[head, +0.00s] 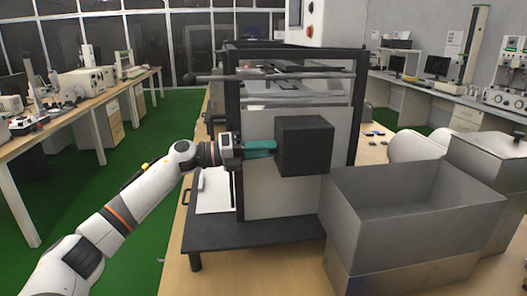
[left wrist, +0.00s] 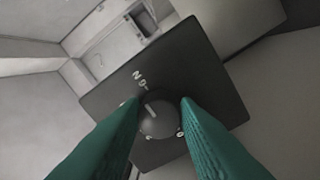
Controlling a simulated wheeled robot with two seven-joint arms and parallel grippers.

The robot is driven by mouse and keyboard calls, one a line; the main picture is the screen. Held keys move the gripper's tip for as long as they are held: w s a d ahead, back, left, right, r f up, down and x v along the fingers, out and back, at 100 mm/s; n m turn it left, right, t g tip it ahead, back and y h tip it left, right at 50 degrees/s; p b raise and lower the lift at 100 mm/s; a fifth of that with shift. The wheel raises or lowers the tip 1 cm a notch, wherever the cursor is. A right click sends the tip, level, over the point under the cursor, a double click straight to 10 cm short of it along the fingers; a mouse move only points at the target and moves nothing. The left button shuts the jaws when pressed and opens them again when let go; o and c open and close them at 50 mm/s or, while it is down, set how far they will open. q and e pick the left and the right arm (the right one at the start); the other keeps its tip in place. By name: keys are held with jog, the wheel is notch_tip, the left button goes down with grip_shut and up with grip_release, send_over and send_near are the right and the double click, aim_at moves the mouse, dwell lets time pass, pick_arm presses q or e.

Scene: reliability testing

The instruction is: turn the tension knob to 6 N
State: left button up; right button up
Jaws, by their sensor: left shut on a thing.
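My left gripper (head: 274,147) reaches in from the left with teal fingers. Its fingertips are at the near left face of a dark box (head: 306,146) on the test machine (head: 222,140). In the left wrist view, the two fingers (left wrist: 160,108) are shut on a round grey knob (left wrist: 158,126), one on each side. The knob sits on a dark square panel (left wrist: 215,93). Its pale pointer line (left wrist: 152,110) points up and left, roughly toward the upside-down 6 N label (left wrist: 140,80). Exact alignment is hard to tell. Another mark near the right finger is partly hidden. In the head view the knob is hidden.
A large open grey metal bin (head: 410,235) stands at the right front, close to the dark box. A horizontal bar (head: 220,77) sticks out left from the machine above my arm. Benches with instruments line both sides. Green floor is clear on the left.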

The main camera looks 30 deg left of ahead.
pick_arm(q)
jog(key=o, duration=1)
jog(key=shift+a, duration=0.1)
jog(key=b+v, duration=0.3)
jog(key=v, duration=0.8)
jog(key=shift+s+a, duration=0.25)
jog(key=shift+a, duration=0.05)
